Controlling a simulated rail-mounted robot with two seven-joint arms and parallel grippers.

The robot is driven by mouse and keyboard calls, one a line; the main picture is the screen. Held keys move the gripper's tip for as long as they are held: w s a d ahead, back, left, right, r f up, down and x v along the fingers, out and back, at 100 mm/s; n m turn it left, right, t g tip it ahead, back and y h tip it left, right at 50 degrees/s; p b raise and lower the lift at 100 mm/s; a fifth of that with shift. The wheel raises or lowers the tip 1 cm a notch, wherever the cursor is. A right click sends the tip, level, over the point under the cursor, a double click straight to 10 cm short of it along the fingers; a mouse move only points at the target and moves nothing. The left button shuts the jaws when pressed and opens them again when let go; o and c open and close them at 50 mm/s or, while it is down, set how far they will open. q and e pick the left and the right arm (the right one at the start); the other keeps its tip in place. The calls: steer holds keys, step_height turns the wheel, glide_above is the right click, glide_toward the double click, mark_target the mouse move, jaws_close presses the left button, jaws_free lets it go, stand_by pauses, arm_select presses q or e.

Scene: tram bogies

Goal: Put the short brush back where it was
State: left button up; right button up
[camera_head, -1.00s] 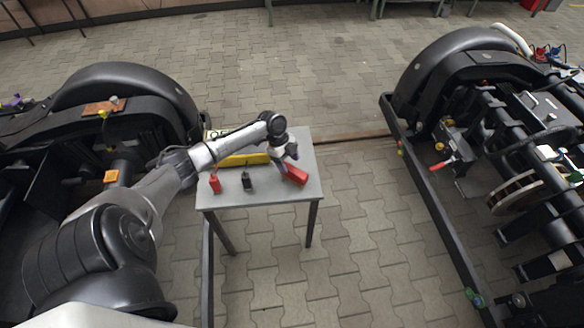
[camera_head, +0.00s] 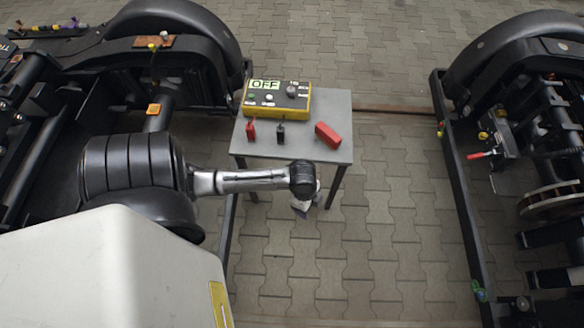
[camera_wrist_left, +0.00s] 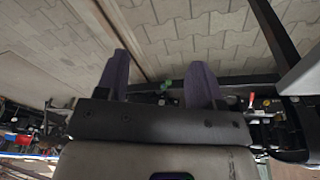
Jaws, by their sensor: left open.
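I cannot make out a clear short brush in these views. On the small grey table (camera_head: 245,148) stand a slim red piece (camera_head: 251,131) and a slim black piece (camera_head: 281,133). A red block (camera_head: 327,135) lies near the table's right edge. My left gripper (camera_head: 304,208) hangs in front of the table's near edge, mostly hidden under my wrist. In the left wrist view its two purple fingers (camera_wrist_left: 162,82) stand apart with nothing between them. My right gripper is not in view.
A yellow meter box (camera_head: 277,98) reading OFF stands at the table's back. Dark bogies stand left (camera_head: 180,22) and right (camera_head: 462,200). A red-handled item (camera_head: 482,155) sits on the right one. Paved floor between table and right bogie is clear.

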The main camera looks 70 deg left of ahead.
arm_select(q)
steer(key=s+d+r+n+t+y, duration=0.1)
steer(key=s+d+r+n+t, duration=0.1)
steer(key=s+d+r+n, duration=0.5)
step_height(320, 180, up, 2)
steer(key=shift+s+t+y, duration=0.25)
steer(key=shift+t+y, duration=0.05)
steer(key=shift+y, duration=0.1)
